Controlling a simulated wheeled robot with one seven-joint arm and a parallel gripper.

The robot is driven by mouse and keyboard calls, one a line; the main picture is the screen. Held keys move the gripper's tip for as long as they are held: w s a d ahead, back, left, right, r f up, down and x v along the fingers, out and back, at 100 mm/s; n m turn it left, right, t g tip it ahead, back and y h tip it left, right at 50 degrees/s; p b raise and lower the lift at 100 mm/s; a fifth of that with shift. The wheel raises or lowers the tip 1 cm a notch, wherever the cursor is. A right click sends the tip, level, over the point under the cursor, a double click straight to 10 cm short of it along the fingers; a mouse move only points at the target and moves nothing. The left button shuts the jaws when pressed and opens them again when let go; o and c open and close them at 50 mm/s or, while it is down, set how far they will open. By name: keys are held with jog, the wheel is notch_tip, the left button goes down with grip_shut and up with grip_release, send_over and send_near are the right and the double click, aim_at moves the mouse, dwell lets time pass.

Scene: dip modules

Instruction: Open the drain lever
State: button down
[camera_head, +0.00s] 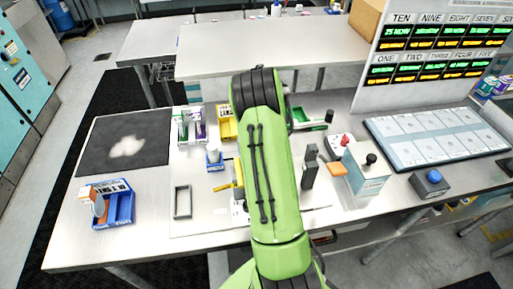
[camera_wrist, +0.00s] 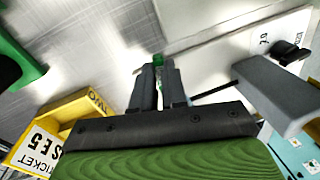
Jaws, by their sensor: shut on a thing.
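My gripper (camera_wrist: 160,78) points at the light work surface in the wrist view, its two dark fingers close together. A small green piece (camera_wrist: 158,60) shows at the fingertips, and the fingers are shut on it. It may be the drain lever's handle, but most of it is hidden by the fingers and I cannot tell its position. In the head view my green arm covers the gripper and the middle of the bench.
A yellow ticket tray (camera_wrist: 62,125) lies left of my gripper, and a grey bar (camera_wrist: 275,92) stands close on the right. In the head view a white box with a black knob (camera_head: 367,172), a blue button box (camera_head: 430,184) and a blue tray (camera_head: 117,208) stand on the bench.

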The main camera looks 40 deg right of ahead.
jog(key=shift+w, duration=0.1)
dwell(0.3)
jog(key=c, duration=1.2)
grip_release()
jog(key=shift+o, duration=0.2)
jog(key=shift+r, duration=0.1)
notch_tip(320, 180, up, 15)
jog(key=w+d+p, duration=0.1)
jog(key=p, duration=0.2)
jog(key=shift+w+d+r+p, duration=0.2)
jog(key=shift+w+d+p, duration=0.15)
jog(key=shift+p, duration=0.05)
jog(key=shift+f, duration=0.1)
